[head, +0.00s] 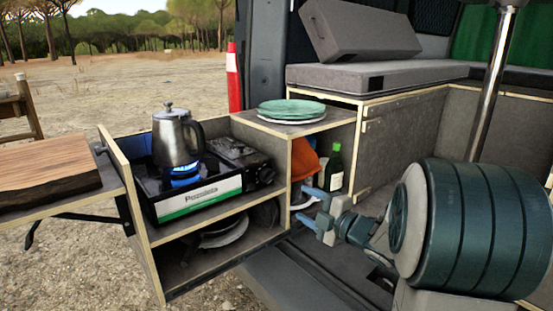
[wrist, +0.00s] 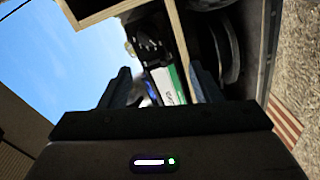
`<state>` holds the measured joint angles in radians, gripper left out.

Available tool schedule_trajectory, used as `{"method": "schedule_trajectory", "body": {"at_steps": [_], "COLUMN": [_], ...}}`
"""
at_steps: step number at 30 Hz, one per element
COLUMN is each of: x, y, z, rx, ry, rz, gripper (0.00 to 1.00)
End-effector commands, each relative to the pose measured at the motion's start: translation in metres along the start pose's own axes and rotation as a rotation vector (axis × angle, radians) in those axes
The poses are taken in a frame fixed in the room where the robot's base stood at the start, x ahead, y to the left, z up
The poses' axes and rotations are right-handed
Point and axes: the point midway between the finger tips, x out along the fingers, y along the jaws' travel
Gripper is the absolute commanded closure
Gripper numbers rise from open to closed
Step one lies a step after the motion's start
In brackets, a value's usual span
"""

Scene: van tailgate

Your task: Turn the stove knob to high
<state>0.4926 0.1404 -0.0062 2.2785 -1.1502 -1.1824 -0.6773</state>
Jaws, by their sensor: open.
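The camping stove (head: 200,198) sits in the upper bay of the wooden pull-out unit, with a white and green front panel. Its dark knob (head: 265,175) is at the right end of the front. A blue flame (head: 184,170) burns under a steel kettle (head: 176,138). My gripper (head: 308,208) is open and empty, in front of and to the right of the stove, apart from the knob. In the wrist view my gripper (wrist: 160,92) shows both fingers apart, with the stove panel (wrist: 163,84) seen beyond them. The knob's setting is too small to read.
Green plates (head: 291,109) lie on the shelf right of the stove. A green bottle (head: 333,168) and an orange item (head: 304,160) stand below. A cutting board (head: 45,182) is at the left. Pans (head: 224,232) fill the lower bay. A metal post (head: 491,85) rises at the right.

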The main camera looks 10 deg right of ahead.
Motion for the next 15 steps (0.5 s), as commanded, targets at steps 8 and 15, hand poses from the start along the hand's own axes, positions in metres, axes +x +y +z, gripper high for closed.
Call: {"method": "schedule_trajectory", "body": {"at_steps": [8, 15], "x": [-0.008, -0.013], "y": [0.018, 0.018], "z": [-0.001, -0.002], "rx": [0.493, 0.737], "ry": [-0.006, -0.008], "rz": [0.020, 0.044], "gripper": [0.43, 0.43]}}
